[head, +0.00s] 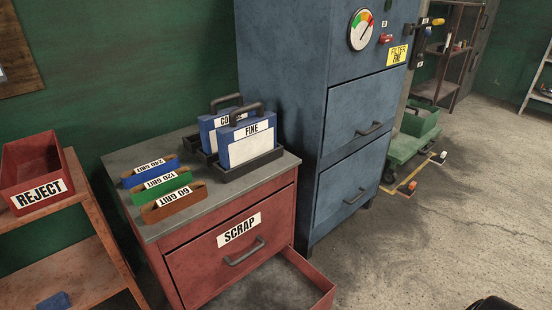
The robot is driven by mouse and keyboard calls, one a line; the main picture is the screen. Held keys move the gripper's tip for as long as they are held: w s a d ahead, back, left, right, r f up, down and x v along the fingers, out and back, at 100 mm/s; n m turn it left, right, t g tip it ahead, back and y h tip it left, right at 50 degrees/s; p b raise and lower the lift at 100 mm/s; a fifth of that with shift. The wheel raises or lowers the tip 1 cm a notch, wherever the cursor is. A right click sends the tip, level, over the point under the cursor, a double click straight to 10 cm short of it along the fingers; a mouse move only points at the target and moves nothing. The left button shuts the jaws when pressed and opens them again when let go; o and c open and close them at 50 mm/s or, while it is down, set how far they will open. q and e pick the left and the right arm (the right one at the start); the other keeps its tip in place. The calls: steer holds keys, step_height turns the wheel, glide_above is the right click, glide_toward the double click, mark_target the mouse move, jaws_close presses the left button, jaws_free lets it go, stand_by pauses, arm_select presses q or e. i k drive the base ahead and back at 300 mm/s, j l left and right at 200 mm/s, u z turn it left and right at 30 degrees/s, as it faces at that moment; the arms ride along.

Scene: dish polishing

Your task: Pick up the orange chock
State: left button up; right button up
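A small orange block (411,186), which looks like the orange chock, lies on the concrete floor at the right in the head view. It is beside the low green cart (402,152), close to yellow floor marking. It is small in the picture, so its exact shape and whether it touches a cart wheel are unclear. Neither of my grippers can be made out. A dark rounded shape cut off at the bottom right edge is too little to identify.
A tall blue cabinet (347,180) with a gauge stands left of the cart. A red SCRAP cabinet (200,275) has its bottom drawer (318,282) pulled out over the floor. A REJECT bin (40,172) sits on a shelf at left. Open floor (450,230) fills the lower right.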

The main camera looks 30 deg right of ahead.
mark_target(408, 191)
steer(key=l+z, duration=0.1)
steer(key=z, duration=1.1)
